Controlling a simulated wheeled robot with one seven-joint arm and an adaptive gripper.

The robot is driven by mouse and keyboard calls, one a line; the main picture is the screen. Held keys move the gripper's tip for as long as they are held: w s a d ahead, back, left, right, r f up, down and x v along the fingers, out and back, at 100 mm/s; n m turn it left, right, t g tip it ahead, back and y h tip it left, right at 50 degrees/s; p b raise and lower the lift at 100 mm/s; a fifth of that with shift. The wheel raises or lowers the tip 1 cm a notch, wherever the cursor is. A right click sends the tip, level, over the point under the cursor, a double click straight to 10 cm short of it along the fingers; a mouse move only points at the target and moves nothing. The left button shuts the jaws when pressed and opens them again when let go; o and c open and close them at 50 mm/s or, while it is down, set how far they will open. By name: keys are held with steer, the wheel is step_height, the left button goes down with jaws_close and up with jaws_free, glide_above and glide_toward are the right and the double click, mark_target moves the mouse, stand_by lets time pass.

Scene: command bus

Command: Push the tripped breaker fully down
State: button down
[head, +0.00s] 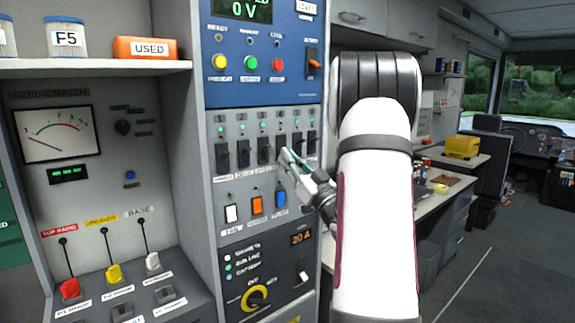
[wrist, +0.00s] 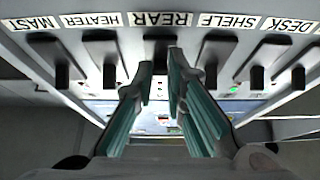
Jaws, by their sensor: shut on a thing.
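A row of black breaker levers runs across the grey panel (head: 213,188), with small lamps above and labels below in the head view. My gripper (head: 286,156) reaches in from the right at the fourth lever from the left (head: 282,143), partly hiding it. In the wrist view the two teal-lined fingers (wrist: 160,88) close about the black lever (wrist: 160,52) by the label REAR. The levers beside it, by HEATER (wrist: 110,68) and SHELF (wrist: 214,58), stand free of the fingers.
A blue panel with round buttons (head: 250,64) is above. A shelf with an orange box (head: 145,48) is left. Open floor (head: 500,270) lies right.

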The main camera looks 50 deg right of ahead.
stand_by(0.4)
steer(key=c, duration=1.6)
jaws_free()
steer(key=v, duration=1.2)
steer(key=shift+f, duration=0.1)
